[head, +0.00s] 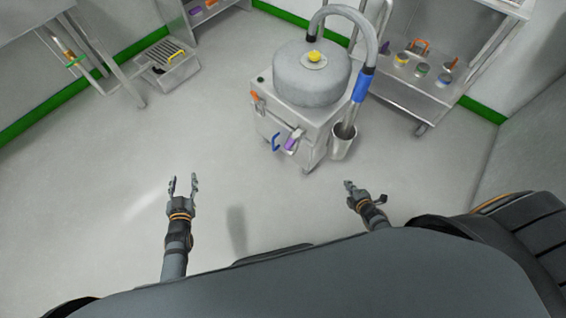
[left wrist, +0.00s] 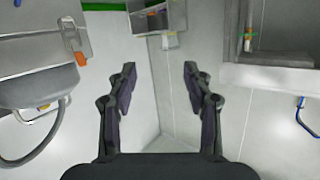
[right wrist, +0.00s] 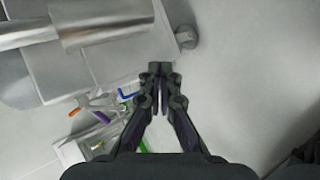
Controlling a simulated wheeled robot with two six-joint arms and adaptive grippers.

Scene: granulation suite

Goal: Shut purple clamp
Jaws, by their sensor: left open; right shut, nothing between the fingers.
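The purple clamp (head: 291,144) is on the front of the grey vacuum-like machine (head: 285,125), near its lower right corner. It also shows in the right wrist view (right wrist: 103,117), left of the fingers. Whether its lever is open or shut is too small to tell. My left gripper (head: 183,183) is open and empty above the floor, well left of the machine. My right gripper (head: 349,185) is shut with nothing between its fingers, to the right of and nearer me than the clamp, apart from it.
A steel cart (head: 432,88) stands back right. The floor left is clear.

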